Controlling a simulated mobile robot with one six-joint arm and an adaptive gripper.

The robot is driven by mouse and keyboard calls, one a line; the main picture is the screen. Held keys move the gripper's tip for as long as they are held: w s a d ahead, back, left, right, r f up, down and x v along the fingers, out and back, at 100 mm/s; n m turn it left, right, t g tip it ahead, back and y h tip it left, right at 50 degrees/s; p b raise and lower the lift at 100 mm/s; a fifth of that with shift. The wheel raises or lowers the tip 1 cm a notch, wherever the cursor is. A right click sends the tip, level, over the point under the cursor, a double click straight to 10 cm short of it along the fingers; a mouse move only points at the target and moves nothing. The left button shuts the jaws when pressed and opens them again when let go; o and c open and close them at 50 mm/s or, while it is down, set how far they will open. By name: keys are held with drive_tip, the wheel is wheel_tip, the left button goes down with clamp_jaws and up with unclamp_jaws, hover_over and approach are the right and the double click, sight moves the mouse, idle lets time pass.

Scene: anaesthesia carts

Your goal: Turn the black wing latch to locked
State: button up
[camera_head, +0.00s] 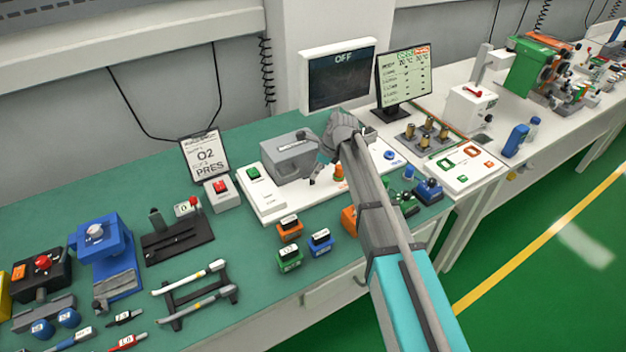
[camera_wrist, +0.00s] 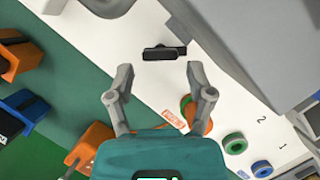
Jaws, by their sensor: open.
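The black wing latch (camera_wrist: 163,53) shows in the wrist view as a short dark bar on the white panel (camera_wrist: 130,22). My gripper (camera_wrist: 160,73) is open, with one finger to each side below the latch in the picture. I see no contact between the fingers and the latch. The latch is too small there to make out clearly.
The grey box's body (camera_wrist: 265,45) stands close on the right in the wrist view. Green and blue round parts (camera_wrist: 262,168) sit on the panel at lower right. Orange blocks (camera_wrist: 18,55) are on the green bench at left. Several small labelled blocks (camera_head: 290,228) stand in front.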

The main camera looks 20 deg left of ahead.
drive_tip(key=shift+b+x, duration=1.1)
drive_tip(key=shift+x, duration=0.35)
drive_tip(key=c, duration=0.9)
drive_tip(key=shift+o, duration=0.2)
drive_tip(key=shift+w+n, duration=0.1)
drive_tip(key=shift+n, duration=0.4)
drive_tip(key=n+g, duration=0.1)
drive_tip(key=n, duration=0.2)
drive_tip(key=shift+a+n+g+h, duration=0.1)
drive_tip(key=shift+n+g+h, duration=0.2)
drive_tip(key=shift+g, duration=0.1)
drive_tip(key=n+g+h, duration=0.1)
drive_tip(key=n, duration=0.3)
